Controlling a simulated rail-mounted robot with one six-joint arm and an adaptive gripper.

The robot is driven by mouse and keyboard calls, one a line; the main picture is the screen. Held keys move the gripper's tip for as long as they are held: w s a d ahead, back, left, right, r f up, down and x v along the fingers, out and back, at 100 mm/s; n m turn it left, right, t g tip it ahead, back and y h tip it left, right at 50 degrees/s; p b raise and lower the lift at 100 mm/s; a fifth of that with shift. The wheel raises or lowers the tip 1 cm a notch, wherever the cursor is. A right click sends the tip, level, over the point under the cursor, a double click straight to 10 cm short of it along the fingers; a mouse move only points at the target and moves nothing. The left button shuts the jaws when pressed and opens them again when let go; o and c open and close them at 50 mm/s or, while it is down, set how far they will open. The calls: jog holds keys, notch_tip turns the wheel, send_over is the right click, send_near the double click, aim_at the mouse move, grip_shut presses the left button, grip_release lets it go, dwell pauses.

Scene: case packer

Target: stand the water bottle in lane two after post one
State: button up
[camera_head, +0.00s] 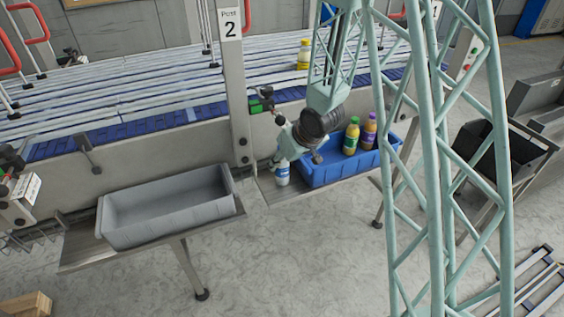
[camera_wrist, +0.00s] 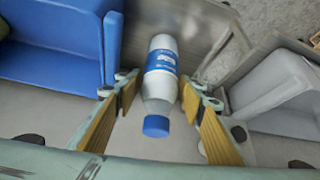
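The water bottle (camera_head: 282,173), white with a blue label, is on the narrow shelf just left of the blue crate, its upper part hidden by my gripper (camera_head: 288,156). In the wrist view the bottle (camera_wrist: 161,75) lies between my two open fingers (camera_wrist: 160,98), its blue cap nearest the camera, with a small gap on each side. The lanes are strips between white rails on the conveyor (camera_head: 150,95) behind. A sign on the near upright reads Post 2 (camera_head: 230,25).
An empty grey bin (camera_head: 165,225) stands to the left. A yellow bottle (camera_head: 304,54) stands on the conveyor. Metal side panels and the post edge the conveyor.

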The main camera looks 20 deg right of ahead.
jog(key=shift+o, duration=0.8)
jog(key=shift+r, duration=0.25)
jog(key=p+v, duration=0.3)
jog(key=v, duration=0.9)
jog(key=shift+r, duration=0.15)
dwell(0.4)
